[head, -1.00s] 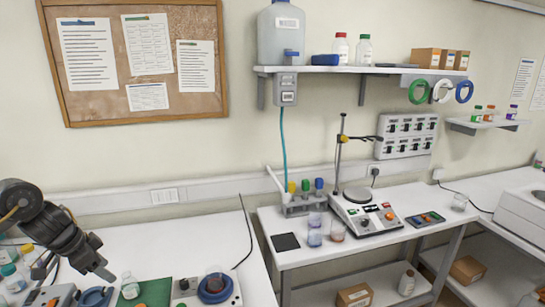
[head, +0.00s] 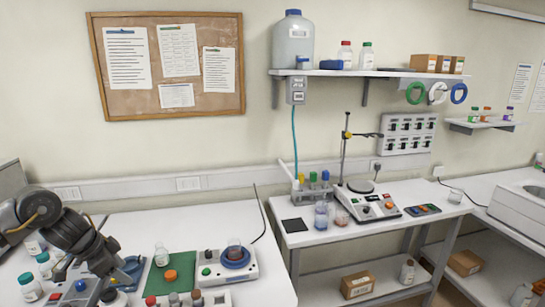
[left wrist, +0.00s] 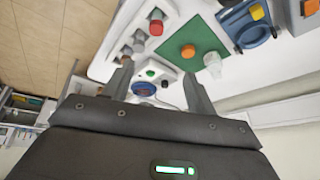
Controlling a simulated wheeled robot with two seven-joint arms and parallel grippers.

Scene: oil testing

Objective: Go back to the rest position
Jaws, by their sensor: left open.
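My left arm comes in from the left in the head view, with its gripper (head: 90,280) low over the left bench (head: 140,228). In the left wrist view the two fingers of the left gripper (left wrist: 158,84) stand wide apart with nothing between them. Beyond them lie the green mat (left wrist: 207,40), an orange cap (left wrist: 188,51) and a clear bottle (left wrist: 212,62). My right gripper is in neither view.
The right bench (head: 300,238) holds a stirrer (head: 374,208). A shelf (head: 340,73) hangs above.

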